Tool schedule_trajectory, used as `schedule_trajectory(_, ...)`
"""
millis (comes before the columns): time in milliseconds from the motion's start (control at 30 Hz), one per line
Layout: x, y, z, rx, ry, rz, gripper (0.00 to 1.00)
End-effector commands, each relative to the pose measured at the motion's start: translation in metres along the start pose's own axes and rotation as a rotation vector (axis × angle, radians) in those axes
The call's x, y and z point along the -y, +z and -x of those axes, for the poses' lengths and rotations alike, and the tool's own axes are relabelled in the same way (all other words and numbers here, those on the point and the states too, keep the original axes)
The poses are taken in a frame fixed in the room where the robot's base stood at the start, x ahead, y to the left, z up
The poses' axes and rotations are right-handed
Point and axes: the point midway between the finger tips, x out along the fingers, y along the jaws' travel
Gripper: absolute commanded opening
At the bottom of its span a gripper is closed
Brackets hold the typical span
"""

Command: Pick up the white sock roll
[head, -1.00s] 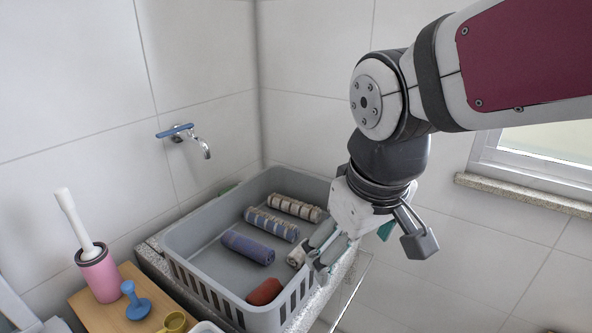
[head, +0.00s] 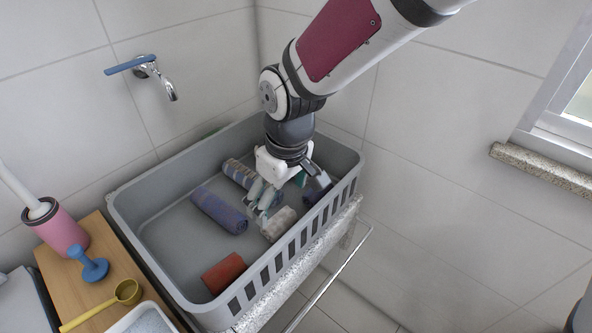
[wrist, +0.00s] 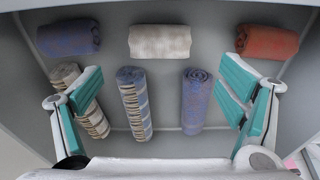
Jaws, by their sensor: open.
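The white sock roll (head: 279,225) lies in the grey basket (head: 150,245) along its near right side. In the wrist view the white sock roll (wrist: 160,41) lies at top middle, fully visible, and nothing touches it. My gripper (head: 285,192) is inside the basket, pointing down beside the white roll. In the wrist view my gripper (wrist: 162,92) is open and empty, its fingers spread wide to the left and right, with the white roll beyond them. Whether the fingers touch any other roll cannot be told.
A red roll (wrist: 267,41) and a blue roll (wrist: 68,38) flank the white one. A beige striped roll (wrist: 80,98), a blue striped roll (wrist: 134,103) and a purple roll (wrist: 195,100) lie nearer. Basket walls surround them. A wooden board (head: 95,285) stands left.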

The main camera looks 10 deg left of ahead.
Motion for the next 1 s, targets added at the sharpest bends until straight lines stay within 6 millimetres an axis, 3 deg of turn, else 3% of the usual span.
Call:
schedule_trajectory(100,0.0,0.001,-0.02,0.003,-0.001,0.001,0.88)
schedule_trajectory(367,0.0,0.001,-0.038,0.001,0.0,0.001,0.88)
schedule_trajectory(700,-0.001,0.003,-0.082,0.003,0.0,0.0,0.88)
schedule_trajectory(1000,-0.002,0.002,-0.086,-0.001,0.001,-0.001,0.88)
